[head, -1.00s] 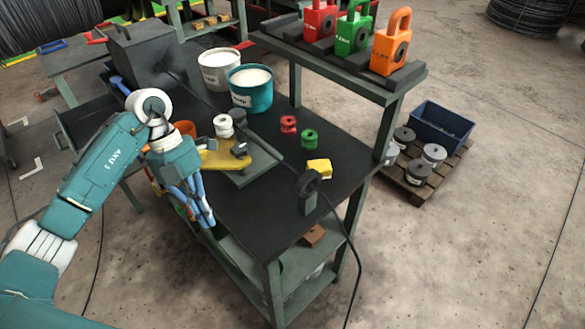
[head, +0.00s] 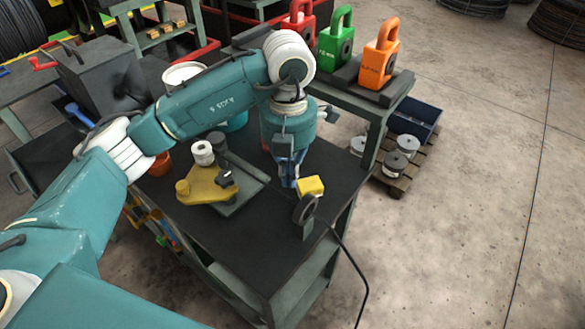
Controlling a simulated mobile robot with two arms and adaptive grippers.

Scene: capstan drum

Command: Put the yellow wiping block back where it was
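The yellow wiping block (head: 311,186) lies on the dark bench top, just behind a round black disc on a stand (head: 305,209). My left gripper (head: 289,182) points down just left of the block, its blue fingers close to it. I cannot tell whether they touch the block or how far apart the fingers are. My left arm crosses over the bench and hides part of its back. My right gripper is not in view.
A yellow plate fixture (head: 207,187) with a white spool (head: 203,152) stands left of the gripper. Red, green and orange (head: 380,55) padlock-shaped weights stand on the raised shelf (head: 358,98) behind. A black cable hangs off the bench's right side.

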